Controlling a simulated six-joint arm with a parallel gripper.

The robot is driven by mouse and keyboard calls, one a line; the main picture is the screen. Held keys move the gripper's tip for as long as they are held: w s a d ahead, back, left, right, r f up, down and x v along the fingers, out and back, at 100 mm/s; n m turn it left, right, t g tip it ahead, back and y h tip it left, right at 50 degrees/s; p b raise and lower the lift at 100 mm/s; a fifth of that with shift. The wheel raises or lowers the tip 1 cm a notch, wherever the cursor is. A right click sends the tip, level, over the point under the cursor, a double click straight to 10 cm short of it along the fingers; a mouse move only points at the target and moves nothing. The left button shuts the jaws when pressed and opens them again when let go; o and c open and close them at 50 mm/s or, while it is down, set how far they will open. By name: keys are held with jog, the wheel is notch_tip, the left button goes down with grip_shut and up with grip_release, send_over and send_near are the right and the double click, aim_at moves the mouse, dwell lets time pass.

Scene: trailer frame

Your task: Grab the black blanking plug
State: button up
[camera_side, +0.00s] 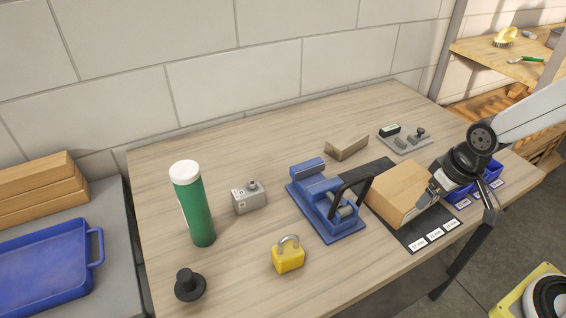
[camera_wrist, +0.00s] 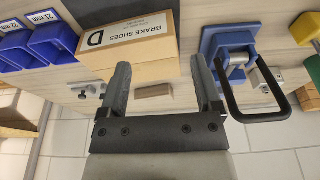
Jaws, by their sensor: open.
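The black blanking plug (camera_side: 190,284), a round flange with a smaller knob on top, stands on the wooden table near its front left corner in the side view. It does not show in the wrist view. My gripper (camera_side: 458,205) is at the right end of the table, far from the plug, over the cardboard box and blue bins. In the wrist view my gripper (camera_wrist: 160,70) has its two fingers apart with nothing held between them.
A green canister (camera_side: 194,212), yellow padlock (camera_side: 288,259), grey metal box (camera_side: 249,198) and blue clamp fixture (camera_side: 326,205) with a black handle stand between gripper and plug. The cardboard box (camera_side: 398,192) is on a dark mat. Table around the plug is clear.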

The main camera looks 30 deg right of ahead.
jog(key=shift+r, duration=0.15)
jog(key=shift+w+v, duration=0.5)
jog(key=shift+v, duration=1.8)
jog(key=w+a+m+g+y, duration=0.1)
jog(key=w+a+m+y, duration=0.35)
jog(key=a, duration=0.95)
jog(key=w+a+m+y, duration=0.2)
jog(key=a+m+y, duration=0.45)
jog(key=a, duration=0.75)
jog(key=w+a+m+g+y, duration=0.1)
jog(key=w+a+m+y, duration=0.25)
jog(key=a+m, duration=0.8)
jog(key=n+h, duration=0.1)
jog(key=n, duration=0.3)
send_near(181, 289)
jog(key=shift+a+r, duration=0.55)
jog(key=shift+a, duration=0.35)
jog(key=shift+f, duration=0.45)
jog(key=shift+x, duration=1.3)
jog(key=shift+a, duration=0.15)
jog(key=shift+x, duration=2.45)
